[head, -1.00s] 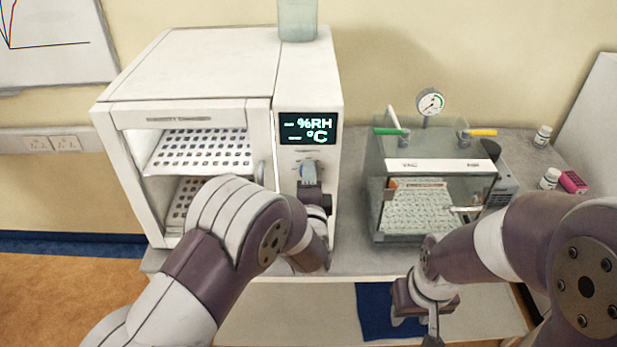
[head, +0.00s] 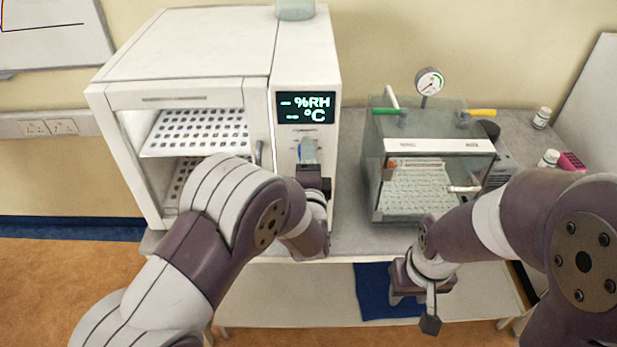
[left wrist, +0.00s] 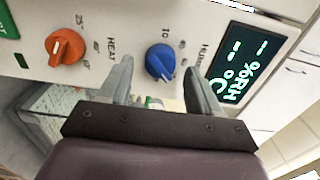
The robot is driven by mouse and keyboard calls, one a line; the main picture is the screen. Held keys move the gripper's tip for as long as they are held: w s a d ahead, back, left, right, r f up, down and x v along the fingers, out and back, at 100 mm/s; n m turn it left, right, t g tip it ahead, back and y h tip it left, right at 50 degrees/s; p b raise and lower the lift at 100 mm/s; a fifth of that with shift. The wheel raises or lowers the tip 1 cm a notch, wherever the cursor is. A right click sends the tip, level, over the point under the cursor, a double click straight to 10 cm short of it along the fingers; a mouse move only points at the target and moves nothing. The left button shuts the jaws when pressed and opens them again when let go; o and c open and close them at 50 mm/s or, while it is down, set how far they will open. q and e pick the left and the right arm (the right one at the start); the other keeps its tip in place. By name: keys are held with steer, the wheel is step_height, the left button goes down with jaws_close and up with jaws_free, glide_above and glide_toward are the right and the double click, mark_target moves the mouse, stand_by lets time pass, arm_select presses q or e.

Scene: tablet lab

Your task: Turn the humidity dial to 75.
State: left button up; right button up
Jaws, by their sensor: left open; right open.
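The blue humidity dial (left wrist: 160,62) is on the white front panel of the chamber (head: 203,50). A white mark on it points to the lower right in the left wrist view. My left gripper (left wrist: 162,82) is open, with one finger on each side of the dial in that picture; I cannot tell whether they touch it. The left gripper (head: 308,153) is in front of the panel in the head view, below the display (head: 306,108). The display shows dashes before %RH and °C. Most of the dial's scale is hidden. My right gripper (head: 430,323) hangs away from the panel at the lower right.
An orange heat dial (left wrist: 67,48) sits beside the blue dial. The chamber's left compartment holds perforated shelves (head: 195,132). A glass vacuum box (head: 440,147) with a gauge (head: 429,81) stands to the right. Small bottles (head: 541,118) stand at the far right.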

arm_select(q)
steer(key=s+b, duration=0.3)
steer(key=s, duration=0.8)
steer(key=shift+s, duration=0.3)
steer(key=shift+d, duration=0.1)
